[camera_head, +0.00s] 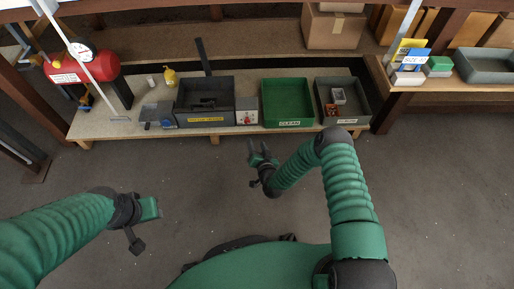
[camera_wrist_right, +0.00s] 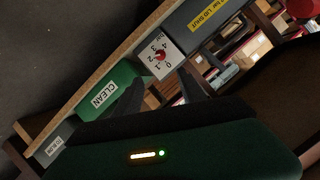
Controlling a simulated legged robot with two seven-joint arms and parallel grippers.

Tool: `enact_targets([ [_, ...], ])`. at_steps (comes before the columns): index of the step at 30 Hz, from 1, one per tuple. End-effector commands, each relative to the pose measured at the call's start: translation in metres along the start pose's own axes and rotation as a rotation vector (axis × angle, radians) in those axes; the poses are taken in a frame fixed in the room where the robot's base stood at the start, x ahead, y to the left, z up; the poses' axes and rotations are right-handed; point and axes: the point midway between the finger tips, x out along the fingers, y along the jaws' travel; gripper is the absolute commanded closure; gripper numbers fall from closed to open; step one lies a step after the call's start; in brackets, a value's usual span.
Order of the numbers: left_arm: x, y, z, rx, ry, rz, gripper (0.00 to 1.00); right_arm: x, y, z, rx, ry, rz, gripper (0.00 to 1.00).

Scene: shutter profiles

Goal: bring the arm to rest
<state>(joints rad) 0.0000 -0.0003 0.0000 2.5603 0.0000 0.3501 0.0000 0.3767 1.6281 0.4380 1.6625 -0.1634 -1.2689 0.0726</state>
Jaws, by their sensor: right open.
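My right arm reaches forward from the lower right in the head view, bent at the elbow. Its gripper (camera_head: 259,153) is open and empty, in the air in front of the bench (camera_head: 95,122). In the right wrist view, its two dark fingers (camera_wrist_right: 162,92) stand apart with nothing between them.
The bench holds a dark bin with a yellow label (camera_head: 205,119), the green CLEAN bin (camera_head: 287,101) and a grey bin (camera_head: 356,92) with small items. A red tank (camera_head: 85,68) stands left. A side table (camera_head: 470,89) is right. Open floor (camera_head: 215,195) lies between.

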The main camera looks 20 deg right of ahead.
Motion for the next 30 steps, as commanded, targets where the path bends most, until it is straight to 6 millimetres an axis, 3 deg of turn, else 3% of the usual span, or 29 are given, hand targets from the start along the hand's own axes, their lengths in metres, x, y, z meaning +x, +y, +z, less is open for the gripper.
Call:
enact_targets([
  [13, 0.000, 0.000, 0.000, 0.000, 0.000, 0.000, 0.64, 0.000, -0.002, -0.002, -0.004, -0.003, -0.003, 0.52],
  [16, -0.003, 0.000, -0.001, 0.000, 0.000, 0.000, 0.64, 0.000, -0.018, -0.012, -0.048, -0.057, -0.027, 0.52],
  [19, -0.007, 0.000, -0.002, 0.000, 0.000, 0.000, 0.64, -0.009, -0.047, -0.033, -0.153, -0.184, -0.060, 0.52],
  [23, -0.013, 0.000, -0.003, 0.000, 0.000, 0.000, 0.64, -0.049, -0.075, -0.066, -0.332, -0.395, -0.053, 0.52],
  [30, -0.021, 0.000, -0.005, 0.000, 0.000, 0.000, 0.64, -0.172, -0.081, -0.129, -0.538, -0.701, 0.088, 0.52],
])
